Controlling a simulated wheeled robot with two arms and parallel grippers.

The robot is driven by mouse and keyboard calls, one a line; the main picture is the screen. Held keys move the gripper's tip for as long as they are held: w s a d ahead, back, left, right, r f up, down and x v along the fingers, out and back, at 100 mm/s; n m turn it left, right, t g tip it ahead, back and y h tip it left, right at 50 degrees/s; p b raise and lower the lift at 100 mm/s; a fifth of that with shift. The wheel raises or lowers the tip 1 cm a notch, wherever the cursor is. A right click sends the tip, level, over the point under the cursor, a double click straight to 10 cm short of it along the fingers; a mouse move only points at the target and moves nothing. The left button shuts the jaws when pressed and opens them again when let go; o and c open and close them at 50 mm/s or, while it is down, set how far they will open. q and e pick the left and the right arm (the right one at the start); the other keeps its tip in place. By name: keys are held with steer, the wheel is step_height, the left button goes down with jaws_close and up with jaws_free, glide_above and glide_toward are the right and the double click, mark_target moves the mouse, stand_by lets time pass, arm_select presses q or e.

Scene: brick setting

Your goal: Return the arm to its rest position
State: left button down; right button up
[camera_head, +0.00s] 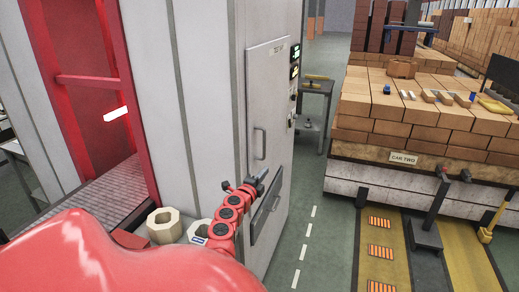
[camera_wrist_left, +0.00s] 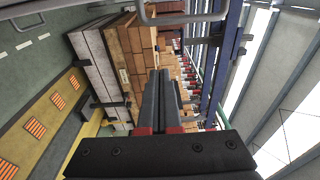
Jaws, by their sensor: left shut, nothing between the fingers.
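My left arm, red with black joint rings, comes in at the bottom of the head view. Its left gripper (camera_head: 261,176) is small and dark there, held in front of the grey cabinet (camera_head: 268,100) near its handles. In the left wrist view the left gripper's two dark fingers (camera_wrist_left: 161,88) lie close together, shut with nothing between them. My right gripper is in neither view.
Pale hollow blocks (camera_head: 163,226) sit beside my arm at a red-framed opening (camera_head: 95,100).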

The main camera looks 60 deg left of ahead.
arm_select(q)
steer(key=shift+a+v, duration=0.25)
steer(key=shift+v, duration=0.9)
steer(key=shift+s+f, duration=0.1)
steer(key=shift+s, duration=0.05)
